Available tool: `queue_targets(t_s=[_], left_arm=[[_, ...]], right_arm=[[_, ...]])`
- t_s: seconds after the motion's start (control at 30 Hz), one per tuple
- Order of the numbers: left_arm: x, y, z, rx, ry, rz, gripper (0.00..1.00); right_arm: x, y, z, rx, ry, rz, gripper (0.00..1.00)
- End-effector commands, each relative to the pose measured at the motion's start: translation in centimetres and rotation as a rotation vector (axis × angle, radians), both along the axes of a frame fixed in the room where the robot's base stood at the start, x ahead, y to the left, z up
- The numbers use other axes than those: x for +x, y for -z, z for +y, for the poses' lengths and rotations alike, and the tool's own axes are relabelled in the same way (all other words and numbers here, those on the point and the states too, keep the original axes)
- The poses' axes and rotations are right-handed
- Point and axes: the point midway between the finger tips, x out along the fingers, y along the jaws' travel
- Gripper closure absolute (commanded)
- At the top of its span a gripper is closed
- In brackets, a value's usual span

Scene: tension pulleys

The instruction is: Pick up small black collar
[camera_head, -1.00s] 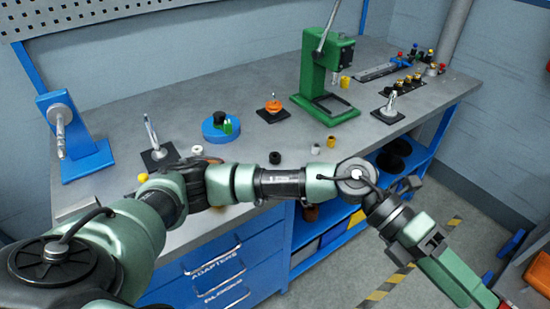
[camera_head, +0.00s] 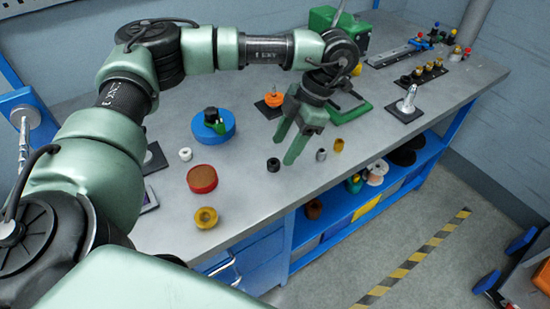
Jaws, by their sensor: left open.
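The small black collar (camera_head: 273,164) stands on the grey workbench, in the middle of the head view. My left gripper (camera_head: 284,150) points down toward the bench from the upper right. Its green fingers are apart, with nothing between them. The fingertips are just beside and above the collar, at its upper right in the picture. Whether they touch it, I cannot tell. My right gripper is not in view.
A grey collar (camera_head: 321,154) and a brass collar (camera_head: 338,145) stand right of the black one. A white ring (camera_head: 185,154), a red disc (camera_head: 202,180), a yellow ring (camera_head: 206,217) and a blue round stand (camera_head: 213,128) are left. Bench space between them is clear.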

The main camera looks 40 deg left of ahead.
Motion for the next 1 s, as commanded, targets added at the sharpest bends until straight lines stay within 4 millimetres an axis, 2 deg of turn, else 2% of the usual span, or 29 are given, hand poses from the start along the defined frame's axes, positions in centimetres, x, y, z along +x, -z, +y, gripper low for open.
queue_targets(t_s=[0.03, 0.1, 0.2, 0.3, 0.5, 0.6, 0.63, 0.8, 0.83, 1.0], left_arm=[[-0.2, 0.3, 0.3, 0.001, -0.001, 0.003, 0.45], [-0.6, 1.1, 0.7, 0.0, -0.001, 0.004, 0.45], [-1.0, 2.5, 1.2, 0.0, -0.002, 0.004, 0.45], [-1.3, 3.9, 1.5, 0.0, -0.001, 0.003, 0.45], [-1.5, 4.6, 1.6, -0.001, 0.0, 0.0, 0.45], [-1.5, 4.6, 1.6, -0.001, 0.0, 0.0, 0.45], [-1.5, 4.6, 1.6, -0.001, 0.0, 0.0, 0.47], [-1.5, 4.6, 1.6, -0.002, -0.001, 0.0, 0.95], [-1.5, 4.6, 1.6, -0.002, -0.001, 0.0, 1.0], [-1.5, 4.6, 1.5, -0.003, -0.001, 0.0, 1.0]], right_arm=[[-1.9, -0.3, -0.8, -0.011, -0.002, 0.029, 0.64], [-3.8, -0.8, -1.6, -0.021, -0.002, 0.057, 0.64], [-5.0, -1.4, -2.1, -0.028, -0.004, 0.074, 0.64], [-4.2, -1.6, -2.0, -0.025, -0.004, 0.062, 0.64], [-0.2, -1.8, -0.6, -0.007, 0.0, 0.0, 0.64], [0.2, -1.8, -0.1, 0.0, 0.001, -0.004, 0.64], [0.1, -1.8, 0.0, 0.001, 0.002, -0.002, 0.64], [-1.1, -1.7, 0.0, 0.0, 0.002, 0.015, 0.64], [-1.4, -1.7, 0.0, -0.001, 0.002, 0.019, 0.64], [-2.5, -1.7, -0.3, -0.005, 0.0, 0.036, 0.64]])
